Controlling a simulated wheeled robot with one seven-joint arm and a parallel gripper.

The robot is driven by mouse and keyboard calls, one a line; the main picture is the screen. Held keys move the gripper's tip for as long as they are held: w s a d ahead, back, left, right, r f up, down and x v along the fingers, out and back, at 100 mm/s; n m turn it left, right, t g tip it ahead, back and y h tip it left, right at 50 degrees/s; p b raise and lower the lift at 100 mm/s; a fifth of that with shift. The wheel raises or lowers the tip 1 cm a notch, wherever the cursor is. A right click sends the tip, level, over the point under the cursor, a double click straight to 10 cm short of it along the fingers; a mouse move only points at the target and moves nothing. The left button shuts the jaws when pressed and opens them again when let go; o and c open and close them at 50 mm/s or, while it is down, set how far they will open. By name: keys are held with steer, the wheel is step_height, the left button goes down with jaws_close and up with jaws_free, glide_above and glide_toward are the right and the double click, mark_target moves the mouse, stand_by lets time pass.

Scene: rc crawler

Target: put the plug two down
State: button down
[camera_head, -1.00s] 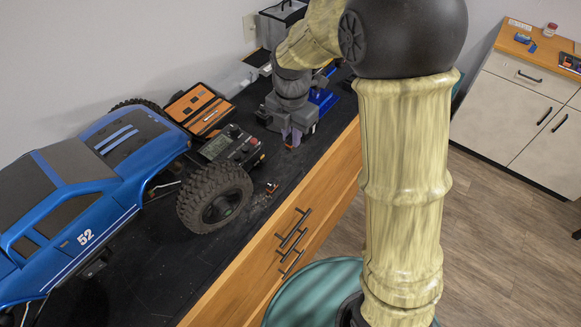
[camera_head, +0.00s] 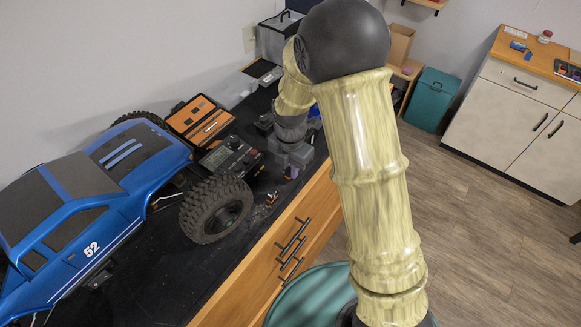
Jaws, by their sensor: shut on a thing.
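My gripper (camera_head: 290,172) points down over the black bench top, close to the bench's front edge and right of the black control unit. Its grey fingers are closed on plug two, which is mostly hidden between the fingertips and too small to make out. I cannot tell whether plug two touches the bench. A few small reddish and metallic connector parts (camera_head: 271,198) lie on the bench below and left of my gripper, near the truck's wheel.
The blue crawler truck (camera_head: 95,185) fills the left of the bench (camera_head: 150,275). A black control unit (camera_head: 228,157) and an open orange tool case (camera_head: 202,118) stand behind its wheel. A grey bin (camera_head: 283,40) is at the back. Wooden drawers (camera_head: 285,250) form the front.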

steer(key=shift+f, duration=0.5)
steer(key=shift+f, duration=0.1)
steer(key=c, duration=1.4)
jaws_free()
step_height(320, 180, up, 12)
steer(key=b, duration=0.2)
steer(key=shift+b, duration=0.3)
